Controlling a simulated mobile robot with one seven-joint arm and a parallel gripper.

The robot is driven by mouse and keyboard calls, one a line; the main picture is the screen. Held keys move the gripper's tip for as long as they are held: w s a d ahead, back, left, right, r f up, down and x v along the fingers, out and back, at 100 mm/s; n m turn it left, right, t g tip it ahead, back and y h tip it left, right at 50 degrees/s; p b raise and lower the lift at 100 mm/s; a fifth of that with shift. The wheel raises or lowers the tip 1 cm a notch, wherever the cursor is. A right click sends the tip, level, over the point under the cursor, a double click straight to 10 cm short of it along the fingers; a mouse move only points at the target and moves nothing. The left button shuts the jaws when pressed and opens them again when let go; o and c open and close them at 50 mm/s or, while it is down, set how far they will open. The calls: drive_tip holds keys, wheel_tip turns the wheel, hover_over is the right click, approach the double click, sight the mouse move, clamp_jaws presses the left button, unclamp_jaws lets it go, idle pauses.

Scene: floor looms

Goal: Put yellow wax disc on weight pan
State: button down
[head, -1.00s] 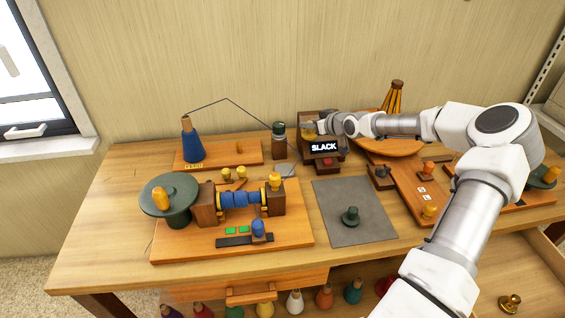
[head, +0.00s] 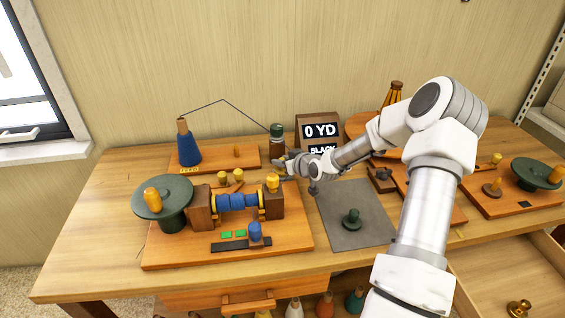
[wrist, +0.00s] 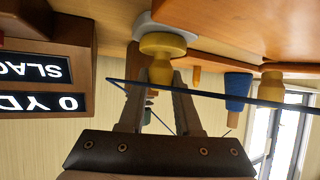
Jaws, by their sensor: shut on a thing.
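My gripper (head: 281,167) is shut on a yellow wax disc, a short spool-shaped piece. In the wrist view the yellow wax disc (wrist: 161,45) is between the fingertips (wrist: 158,78). It shows directly over a pale grey plate (wrist: 146,27), which looks like the weight pan; whether they touch is unclear.
The display box (head: 319,122) reads "0 YD" and "SLACK". The grey mat (head: 345,225) holds a dark green knob.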

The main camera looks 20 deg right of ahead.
drive_tip(key=c, duration=0.6)
unclamp_jaws()
drive_tip(key=shift+s+d+r, duration=0.1)
drive_tip(key=shift+s+r, duration=0.1)
drive_tip(key=shift+r, duration=0.05)
drive_tip(key=p+v, duration=0.2)
drive_tip(key=v, duration=0.9)
drive_tip(key=shift+s, duration=0.25)
